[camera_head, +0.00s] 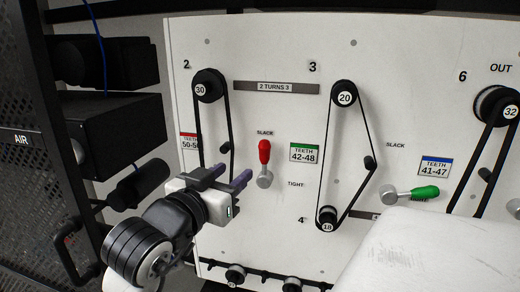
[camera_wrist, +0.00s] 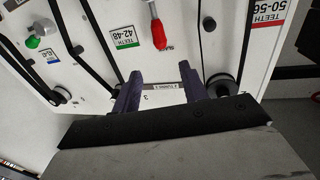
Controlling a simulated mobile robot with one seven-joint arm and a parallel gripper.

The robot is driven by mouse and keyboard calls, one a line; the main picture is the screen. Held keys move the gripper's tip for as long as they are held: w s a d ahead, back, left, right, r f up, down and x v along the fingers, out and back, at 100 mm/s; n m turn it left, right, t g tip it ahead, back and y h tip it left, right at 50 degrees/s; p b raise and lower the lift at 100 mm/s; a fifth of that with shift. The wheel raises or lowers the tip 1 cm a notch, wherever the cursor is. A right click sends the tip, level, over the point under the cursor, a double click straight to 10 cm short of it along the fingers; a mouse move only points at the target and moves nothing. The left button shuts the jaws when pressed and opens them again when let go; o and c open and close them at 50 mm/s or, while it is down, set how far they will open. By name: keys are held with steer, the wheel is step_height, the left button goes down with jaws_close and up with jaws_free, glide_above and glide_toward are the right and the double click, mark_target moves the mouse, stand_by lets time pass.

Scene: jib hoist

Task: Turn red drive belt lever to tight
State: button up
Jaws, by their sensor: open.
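The red drive belt lever (camera_head: 264,152) stands on the white panel in the head view. Its red handle points up toward the SLACK label (camera_head: 265,133), and its grey pivot (camera_head: 265,180) is below. The TIGHT label (camera_head: 296,184) is to the lower right of the pivot. My gripper (camera_head: 229,178) is open and empty, to the left of the lever and apart from it. In the wrist view the lever's red handle (camera_wrist: 159,34) lies beyond my two purple fingers (camera_wrist: 162,88), with nothing between them.
Belts run over the pulley marked 30 (camera_head: 209,87) and the pulley marked 20 (camera_head: 344,94). A green lever (camera_head: 423,193) points right, farther right on the panel. Black boxes (camera_head: 112,122) are at the left. A white rounded shape covers the lower right.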

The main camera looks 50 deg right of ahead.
mark_target(262, 148)
steer(key=d+p, duration=0.1)
steer(key=d, duration=0.3)
steer(key=w+d+p, duration=0.1)
steer(key=d, duration=0.3)
steer(key=w+d+p, duration=0.1)
steer(key=d, duration=0.4)
steer(key=shift+w, duration=0.25)
steer(key=shift+a, duration=0.1)
jaws_close()
